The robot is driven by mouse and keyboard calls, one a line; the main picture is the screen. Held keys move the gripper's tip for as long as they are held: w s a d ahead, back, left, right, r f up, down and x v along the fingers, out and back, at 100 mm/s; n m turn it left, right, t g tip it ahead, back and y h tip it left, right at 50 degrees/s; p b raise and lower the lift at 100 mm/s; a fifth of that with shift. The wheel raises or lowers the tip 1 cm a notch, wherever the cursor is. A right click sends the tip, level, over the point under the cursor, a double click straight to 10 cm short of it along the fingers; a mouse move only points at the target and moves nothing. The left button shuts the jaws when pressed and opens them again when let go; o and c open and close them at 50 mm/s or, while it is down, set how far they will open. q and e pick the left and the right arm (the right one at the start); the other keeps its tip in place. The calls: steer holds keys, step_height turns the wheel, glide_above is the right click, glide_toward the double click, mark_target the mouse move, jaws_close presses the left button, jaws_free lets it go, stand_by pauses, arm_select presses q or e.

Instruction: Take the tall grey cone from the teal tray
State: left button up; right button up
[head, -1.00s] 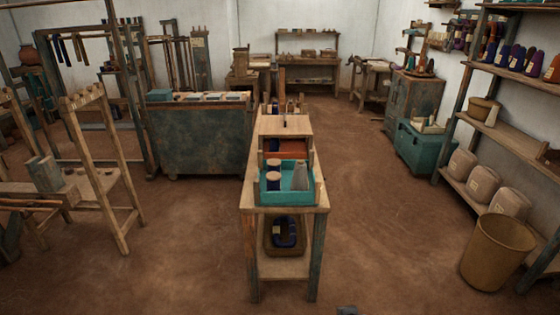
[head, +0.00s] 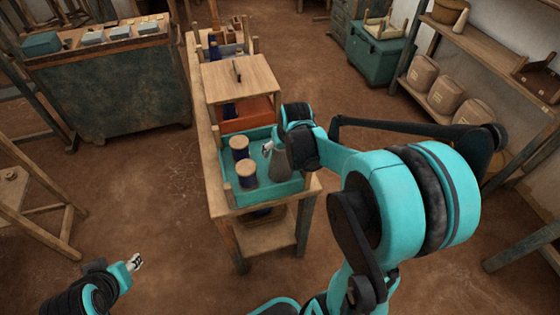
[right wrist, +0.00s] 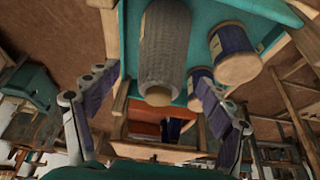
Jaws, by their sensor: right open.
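The tall grey cone (head: 281,163) stands in the right part of the teal tray (head: 225,186), partly hidden by my right wrist. In the right wrist view the cone (right wrist: 166,45) shows ribbed grey sides and a tan end. My right gripper (head: 268,149) is open at the cone. In the right wrist view its fingers (right wrist: 152,78) lie to either side of the cone's tan end, with gaps visible. Whether they overlap the cone in depth is unclear. My left gripper (head: 135,262) is at the lower left, away from the tray; its opening is too small to judge.
Two dark blue spools, a rear one (head: 239,148) and a front one (head: 246,174), stand in the tray left of the cone. A wooden box (head: 240,80) stands behind the tray on the narrow bench (head: 218,212). Open floor lies left of the bench.

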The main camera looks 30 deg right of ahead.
steer(key=shift+w+f, duration=0.3)
steer(key=shift+f, duration=0.35)
steer(key=shift+w+d+f+b, duration=0.1)
steer(key=shift+w+f+b, duration=0.1)
steer(key=shift+f+b, duration=0.45)
steer(key=b+x, duration=0.2)
steer(key=x, duration=0.1)
steer(key=shift+w+f, duration=0.2)
steer(key=shift+f, duration=0.15)
steer(key=shift+w+f, duration=0.25)
steer(key=shift+f, duration=0.15)
steer(key=shift+r, duration=0.15)
steer(key=shift+c, duration=0.7)
steer(key=c, duration=1.3)
